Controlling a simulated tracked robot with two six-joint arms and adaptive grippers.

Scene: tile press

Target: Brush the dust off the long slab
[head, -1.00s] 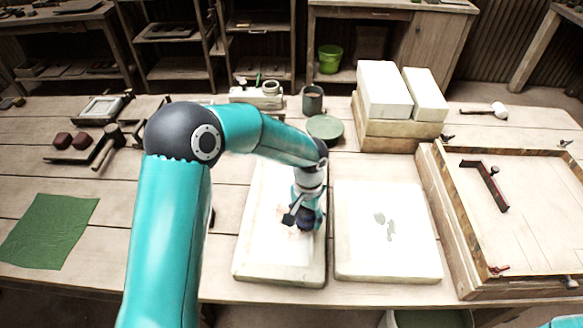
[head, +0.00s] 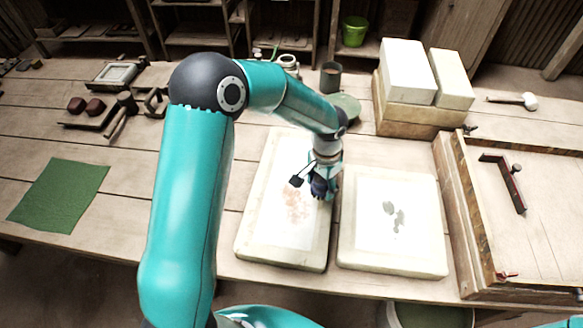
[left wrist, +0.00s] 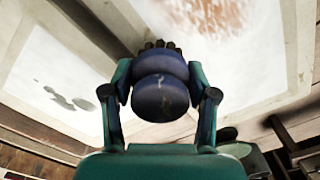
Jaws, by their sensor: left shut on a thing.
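The long slab (head: 262,235) is the pale, longer slab on the bench, left of a shorter one. A reddish-brown dust patch (head: 299,207) lies on its white face and shows blurred in the left wrist view (left wrist: 215,12). My left gripper (head: 323,183) is over the long slab's right edge, right of the patch. It is shut on a dark blue brush (left wrist: 160,88) with dark bristles, its fingers on either side. I cannot tell whether the bristles touch the slab. My right gripper is not in view.
The shorter slab (head: 374,243) with grey spots lies close on the right. Beyond it are a wooden-framed tray (head: 462,225) and stacked white blocks (head: 407,72). A green dish (head: 347,106) and a cup (head: 331,77) stand behind. A green cloth (head: 60,195) lies left.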

